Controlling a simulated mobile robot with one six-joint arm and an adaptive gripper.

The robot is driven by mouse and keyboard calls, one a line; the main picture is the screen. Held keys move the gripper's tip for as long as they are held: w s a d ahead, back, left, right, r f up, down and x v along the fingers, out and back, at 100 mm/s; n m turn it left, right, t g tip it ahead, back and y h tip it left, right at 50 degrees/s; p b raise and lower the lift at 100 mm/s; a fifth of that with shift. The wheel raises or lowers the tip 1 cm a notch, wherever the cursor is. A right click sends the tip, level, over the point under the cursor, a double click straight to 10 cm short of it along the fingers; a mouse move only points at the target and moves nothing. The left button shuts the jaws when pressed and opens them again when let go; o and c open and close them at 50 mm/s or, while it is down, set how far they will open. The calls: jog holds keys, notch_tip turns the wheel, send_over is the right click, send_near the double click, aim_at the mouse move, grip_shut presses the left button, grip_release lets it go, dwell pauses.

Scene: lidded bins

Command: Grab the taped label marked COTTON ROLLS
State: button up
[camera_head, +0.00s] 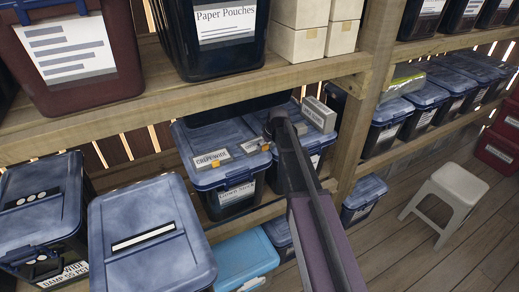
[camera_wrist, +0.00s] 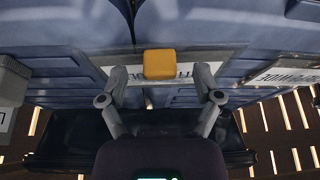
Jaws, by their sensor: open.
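No label that I can read says COTTON ROLLS. In the wrist view, a white label (camera_wrist: 215,78) lies between my fingers with an orange tab (camera_wrist: 159,64) on it. Its lettering is upside down and partly covered by the tab and fingers, so I cannot read it whole. It seems to be the small label (camera_head: 251,146) on a blue-lidded bin (camera_head: 208,178) in the head view. My gripper (camera_wrist: 161,75) is open, its fingertips at either side of the tab; I cannot tell whether they touch the label. Its tip is largely hidden in the head view.
A second label (camera_head: 212,159), apparently reading CREPE WIDE, lies beside it on the left; it also shows in the wrist view (camera_wrist: 285,74). A grey box (camera_head: 319,114) sits on the right bin's lid. The upper shelf board (camera_head: 190,95) runs close above. A stool (camera_head: 446,198) stands right.

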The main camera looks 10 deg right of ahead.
jog(key=shift+w+a+f, duration=0.1)
jog(key=shift+w+f, duration=0.05)
jog(key=shift+f, duration=0.2)
dwell(0.4)
jog(key=c, duration=1)
